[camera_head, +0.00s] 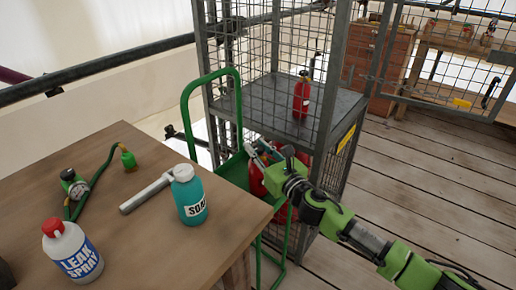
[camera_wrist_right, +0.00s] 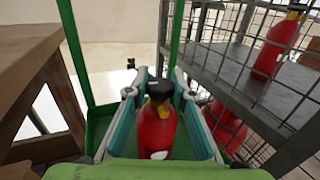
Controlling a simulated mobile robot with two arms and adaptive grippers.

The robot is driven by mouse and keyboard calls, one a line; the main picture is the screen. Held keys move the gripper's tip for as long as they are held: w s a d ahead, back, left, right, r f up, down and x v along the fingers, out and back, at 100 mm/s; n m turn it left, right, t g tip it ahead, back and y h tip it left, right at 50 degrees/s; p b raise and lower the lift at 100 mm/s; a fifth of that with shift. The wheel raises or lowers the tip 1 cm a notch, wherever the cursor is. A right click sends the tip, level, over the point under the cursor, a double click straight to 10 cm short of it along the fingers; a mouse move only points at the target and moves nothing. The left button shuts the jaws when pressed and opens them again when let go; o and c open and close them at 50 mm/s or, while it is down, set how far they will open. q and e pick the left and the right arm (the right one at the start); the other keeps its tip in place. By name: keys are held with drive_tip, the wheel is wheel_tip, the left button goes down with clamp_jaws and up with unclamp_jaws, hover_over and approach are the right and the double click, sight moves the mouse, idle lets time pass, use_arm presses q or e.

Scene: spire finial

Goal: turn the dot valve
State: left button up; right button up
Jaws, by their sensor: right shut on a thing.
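A red cylinder (camera_wrist_right: 157,135) with a black valve knob (camera_wrist_right: 160,90) and a small yellow part stands on a green hand cart (camera_wrist_right: 98,122). In the wrist view my right gripper (camera_wrist_right: 158,84) has a finger on each side of the knob and is shut on it. In the head view my right gripper (camera_head: 264,152) reaches in from the right over the cart, and the red cylinder (camera_head: 256,178) shows partly below it. The knob is hidden there by the gripper. I cannot make out a dot for certain. My left gripper is not in view.
A wire cage (camera_head: 335,75) with another red cylinder (camera_head: 301,98) on its shelf stands close behind and right. A wooden table (camera_head: 130,240) at left holds a leak spray bottle (camera_head: 74,252), a soap bottle (camera_head: 188,197) and a gauge with hose (camera_head: 76,186).

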drive_tip(key=o, duration=1.2)
drive_tip(key=shift+c, duration=0.2)
drive_tip(key=v, duration=1.2)
drive_tip(key=shift+f, duration=0.15)
